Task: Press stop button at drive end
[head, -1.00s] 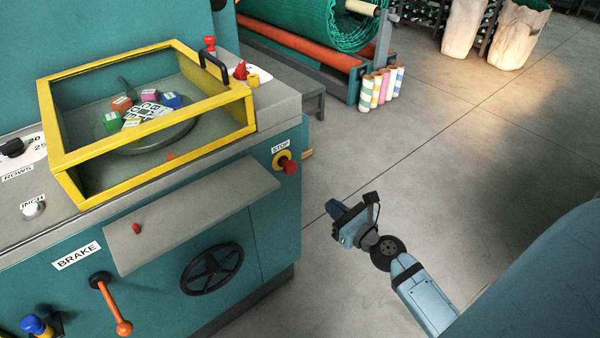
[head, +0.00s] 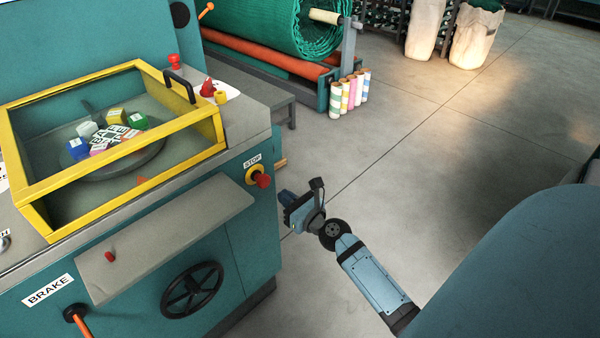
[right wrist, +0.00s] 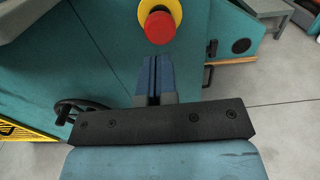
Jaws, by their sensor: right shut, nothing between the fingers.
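The stop button is a red mushroom head (head: 263,181) on a yellow collar, under a STOP label (head: 252,160), at the right end of the teal machine's front. In the right wrist view the red button (right wrist: 160,27) stands just beyond my fingertips, slightly above them in the picture. My right gripper (head: 287,197) is close to the right of the button and a little lower in the head view. Its blue fingers (right wrist: 154,75) are shut together and empty. A gap shows between fingertips and button. My left gripper is not in view.
A grey shelf (head: 165,235) juts from the machine front, with a brake lever (head: 78,318) and black handwheel (head: 191,290) below. A yellow-framed guard (head: 110,185) covers a dish of coloured blocks. Open floor (head: 400,150) lies to the right.

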